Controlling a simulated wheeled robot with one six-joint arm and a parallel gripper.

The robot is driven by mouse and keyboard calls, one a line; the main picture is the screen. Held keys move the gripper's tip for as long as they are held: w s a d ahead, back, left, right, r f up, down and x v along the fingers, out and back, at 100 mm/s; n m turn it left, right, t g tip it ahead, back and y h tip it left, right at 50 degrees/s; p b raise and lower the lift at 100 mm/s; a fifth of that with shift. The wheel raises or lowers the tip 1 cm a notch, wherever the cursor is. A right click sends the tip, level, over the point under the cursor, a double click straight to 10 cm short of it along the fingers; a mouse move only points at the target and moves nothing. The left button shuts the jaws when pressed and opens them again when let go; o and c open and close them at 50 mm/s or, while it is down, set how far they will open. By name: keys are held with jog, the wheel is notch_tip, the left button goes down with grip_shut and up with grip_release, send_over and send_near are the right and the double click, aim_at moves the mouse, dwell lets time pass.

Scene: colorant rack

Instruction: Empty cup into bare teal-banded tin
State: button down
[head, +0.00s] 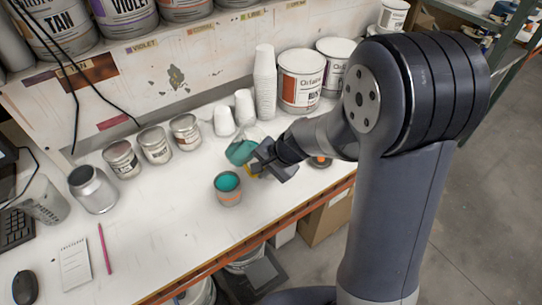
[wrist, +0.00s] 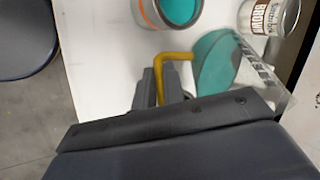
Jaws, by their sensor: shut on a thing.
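My gripper (head: 262,167) is shut on the yellow handle (wrist: 172,60) of a clear cup (head: 240,151) with teal content. The cup also shows in the wrist view (wrist: 215,62), with graduation marks on its right wall. It is behind and left of my gripper in the head view; its exact tilt is unclear. A grey tin (head: 228,195) with an orange band stands in front of the cup and holds teal paint; its rim and band show in the wrist view (wrist: 147,14). I see no teal band on any tin.
Labelled tins (head: 156,146) stand in a row to the left, near a bare metal container (head: 93,190). White cup stacks (head: 264,85) and larger cans (head: 301,82) stand behind. An orange-rimmed item (head: 320,162) lies right of my gripper.

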jog(key=shift+f+y+b, duration=0.35)
jog(key=shift+y+b, duration=0.15)
jog(key=shift+b, duration=0.75)
jog(key=shift+a+r+m+y+b, duration=0.15)
jog(key=shift+r+y+b, duration=0.2)
jog(key=shift+y+b, duration=0.5)
jog(key=shift+a+r+m+y+b, duration=0.15)
jog(key=shift+r+y+b, duration=0.15)
jog(key=shift+y+b, duration=0.5)
dwell(0.9)
jog(key=shift+f+y+b, duration=0.45)
jog(key=shift+y+b, duration=0.5)
jog(key=shift+b, duration=0.3)
dwell(3.0)
